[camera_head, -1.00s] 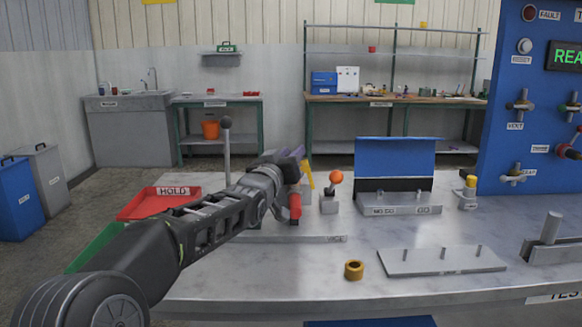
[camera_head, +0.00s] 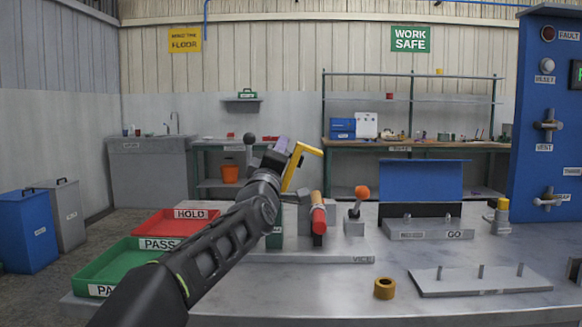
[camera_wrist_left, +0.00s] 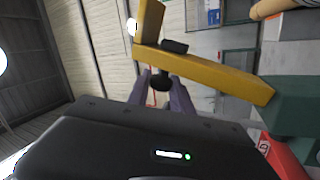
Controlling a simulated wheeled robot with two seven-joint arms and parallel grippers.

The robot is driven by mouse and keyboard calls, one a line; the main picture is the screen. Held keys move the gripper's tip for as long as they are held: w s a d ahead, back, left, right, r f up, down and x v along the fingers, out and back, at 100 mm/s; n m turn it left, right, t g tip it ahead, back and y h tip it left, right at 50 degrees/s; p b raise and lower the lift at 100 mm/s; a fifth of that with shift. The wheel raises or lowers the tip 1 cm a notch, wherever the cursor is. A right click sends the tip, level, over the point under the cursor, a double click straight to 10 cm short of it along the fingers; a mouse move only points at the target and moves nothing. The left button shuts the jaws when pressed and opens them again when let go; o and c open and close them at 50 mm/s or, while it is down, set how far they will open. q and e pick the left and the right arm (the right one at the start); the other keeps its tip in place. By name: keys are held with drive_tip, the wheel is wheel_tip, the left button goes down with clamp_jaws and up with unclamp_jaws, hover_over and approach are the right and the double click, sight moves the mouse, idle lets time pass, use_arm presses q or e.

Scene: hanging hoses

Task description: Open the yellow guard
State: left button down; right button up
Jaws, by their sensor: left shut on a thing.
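The yellow guard (camera_head: 301,166) is a bent bar above the vice at the middle of the bench. It stands raised and tilted, with its upper part angled to the right. In the left wrist view the guard (camera_wrist_left: 215,75) crosses the upper half, with a black knob (camera_wrist_left: 162,81) on it. My left gripper (camera_head: 283,147) is at the guard's left side. Its purple fingers (camera_wrist_left: 162,90) are shut on the knob. The guard's lower end meets a dark green block (camera_wrist_left: 290,103) in the wrist view. My right gripper is not in view.
A red-ended cylinder (camera_head: 318,222) and an orange-knobbed lever (camera_head: 360,194) stand close to the right of the guard. Red (camera_head: 166,224) and green trays (camera_head: 121,267) lie left. A brass ring (camera_head: 384,289) and pegged plate (camera_head: 479,280) are in front. A blue panel (camera_head: 545,140) rises at right.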

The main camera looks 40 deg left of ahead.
use_arm(q)
drive_tip(key=shift+s+a+f+n+g+y+b, duration=0.15)
drive_tip(key=shift+s+a+n+y+b, duration=0.2)
drive_tip(key=shift+n, duration=0.4)
drive_tip(key=shift+s+a+n+g+y+b, duration=0.2)
drive_tip(key=shift+a+n+y, duration=0.15)
drive_tip(key=shift+n, duration=0.35)
drive_tip(key=shift+s+a+f+n+g+y+b, duration=0.15)
drive_tip(key=shift+s+a+n+y+b, duration=0.25)
drive_tip(key=shift+n, duration=0.35)
drive_tip(key=shift+w, duration=0.1)
drive_tip(key=c, duration=1.1)
unclamp_jaws()
drive_tip(key=shift+c, duration=0.2)
drive_tip(key=v, duration=0.7)
drive_tip(key=shift+s+d, duration=0.2)
drive_tip(key=shift+s, duration=0.1)
drive_tip(key=shift+f, duration=0.1)
